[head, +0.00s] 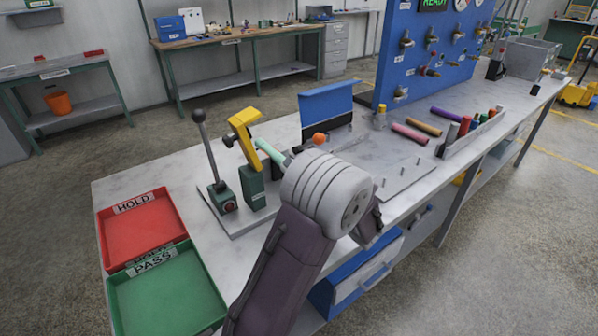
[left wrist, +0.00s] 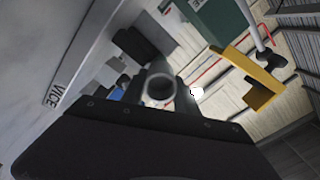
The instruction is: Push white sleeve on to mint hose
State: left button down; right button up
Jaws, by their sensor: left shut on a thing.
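The mint hose (head: 269,151) sticks out of the yellow-and-green clamp (head: 243,130) and slopes down to the right, towards my left wrist. Its far end is hidden behind that wrist in the head view. In the left wrist view, my left gripper (left wrist: 160,92) is shut on a pale tube seen end-on, apparently the white sleeve (left wrist: 160,74), with a dark round opening. The yellow clamp arm (left wrist: 262,88) shows to the right of it. Whether sleeve and hose touch cannot be told. My right gripper is not in view.
A lever (head: 205,145) stands left of the clamp. Red HOLD (head: 172,232) and green PASS (head: 207,285) trays lie at the bench's left end. Coloured tubes (head: 410,134) lie to the right.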

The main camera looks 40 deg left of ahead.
pick_arm(q)
jog(key=shift+s+d+b, duration=0.15)
jog(key=shift+b, duration=0.25)
jog(key=shift+b+v, duration=0.4)
jog(key=shift+v, duration=1.35)
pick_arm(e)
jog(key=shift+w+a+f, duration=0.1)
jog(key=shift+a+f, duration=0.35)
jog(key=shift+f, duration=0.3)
pick_arm(q)
jog(key=shift+f, duration=0.15)
